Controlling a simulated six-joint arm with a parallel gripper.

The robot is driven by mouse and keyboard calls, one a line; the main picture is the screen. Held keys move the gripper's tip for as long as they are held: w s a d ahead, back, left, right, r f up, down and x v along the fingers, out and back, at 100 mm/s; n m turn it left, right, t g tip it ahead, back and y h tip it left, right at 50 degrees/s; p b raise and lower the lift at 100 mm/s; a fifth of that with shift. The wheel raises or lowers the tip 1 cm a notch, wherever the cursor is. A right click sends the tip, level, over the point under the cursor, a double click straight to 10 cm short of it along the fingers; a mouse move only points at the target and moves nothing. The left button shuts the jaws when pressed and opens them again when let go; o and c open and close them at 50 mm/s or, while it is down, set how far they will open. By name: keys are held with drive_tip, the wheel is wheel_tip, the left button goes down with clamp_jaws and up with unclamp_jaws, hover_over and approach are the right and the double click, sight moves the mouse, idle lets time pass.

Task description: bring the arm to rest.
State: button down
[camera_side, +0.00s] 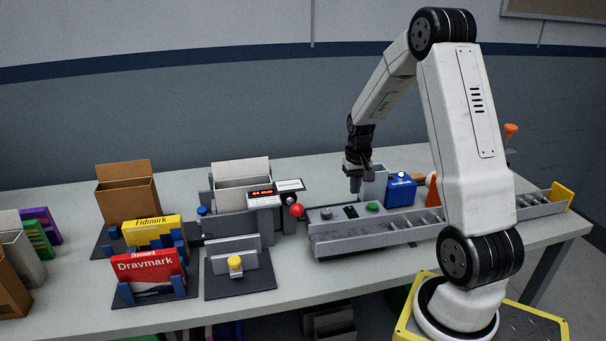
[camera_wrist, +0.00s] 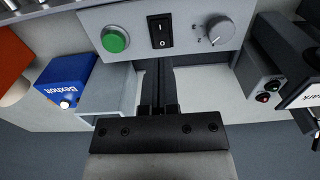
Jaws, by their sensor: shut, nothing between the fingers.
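My gripper (camera_side: 355,184) points down above the table, behind the conveyor and close to a control panel. Its fingers are shut with nothing between them. In the wrist view my gripper (camera_wrist: 158,68) reaches up to the edge of the grey control panel (camera_wrist: 192,55), which carries a green button (camera_wrist: 115,39), a black rocker switch (camera_wrist: 160,31) and a round knob (camera_wrist: 221,30). I cannot tell whether the fingertips touch the panel. My arm is bent high over the conveyor (camera_side: 375,236).
A machine with a red ball knob (camera_side: 297,210) stands left. Red (camera_side: 148,272) and yellow (camera_side: 152,231) packets stand in holders farther left. Open air lies above the gripper.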

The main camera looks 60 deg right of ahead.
idle(0.3)
drive_tip(key=w+a+r+n+t, duration=0.1)
drive_tip(key=a+n, duration=0.1)
drive_tip(key=a, duration=0.6)
drive_tip(key=w+a+r+n, duration=0.1)
drive_tip(key=w+a+n, duration=0.1)
drive_tip(key=a, duration=0.6)
drive_tip(key=s+a+n+t, duration=0.1)
drive_tip(key=s+a+n, duration=0.4)
drive_tip(key=a, duration=0.9)
drive_tip(key=shift+s+t, duration=0.2)
drive_tip(key=shift+t, duration=0.1)
